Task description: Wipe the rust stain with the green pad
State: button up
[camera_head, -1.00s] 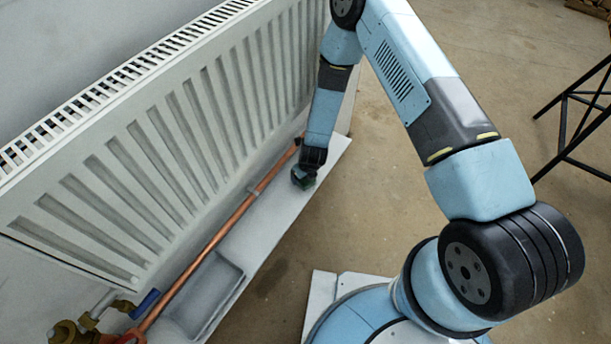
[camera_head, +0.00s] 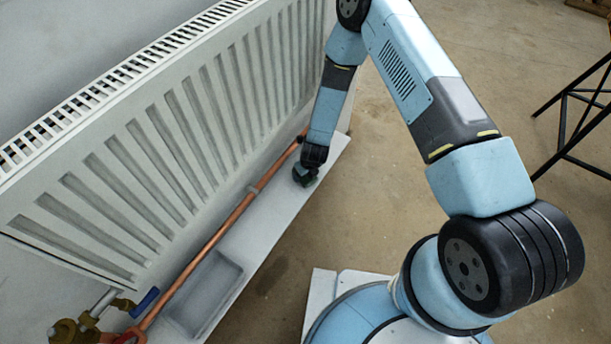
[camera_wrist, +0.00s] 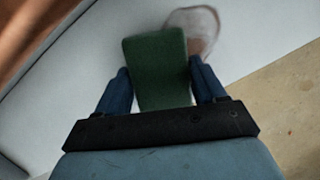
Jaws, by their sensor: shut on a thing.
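The green pad (camera_wrist: 157,66) is held between the two fingers of my gripper (camera_wrist: 160,85) in the wrist view. In the head view my gripper (camera_head: 306,174) is low over the white ledge below the radiator, with only a little of the pad showing. The rust stain (camera_wrist: 195,30) is a brownish, blurred patch on the white surface, just beyond and to the right of the pad's far end. The pad hides part of its left side. I cannot tell whether the pad touches the surface. I cannot make out the stain in the head view.
A white radiator (camera_head: 150,160) stands along the left. A copper pipe (camera_head: 235,212) runs beside the white ledge (camera_head: 270,215). A shallow grey tray (camera_head: 208,290) and a blue-handled valve (camera_head: 145,302) are at the near end. Black stand legs (camera_head: 575,125) are at the right.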

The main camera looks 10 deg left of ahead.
jog(key=shift+w+d, duration=0.6)
jog(key=shift+w, duration=0.85)
jog(key=shift+w+d, duration=0.6)
jog(key=shift+w, duration=0.8)
jog(key=shift+w+d, duration=0.6)
jog(key=shift+w, duration=0.85)
jog(key=shift+f, duration=0.1)
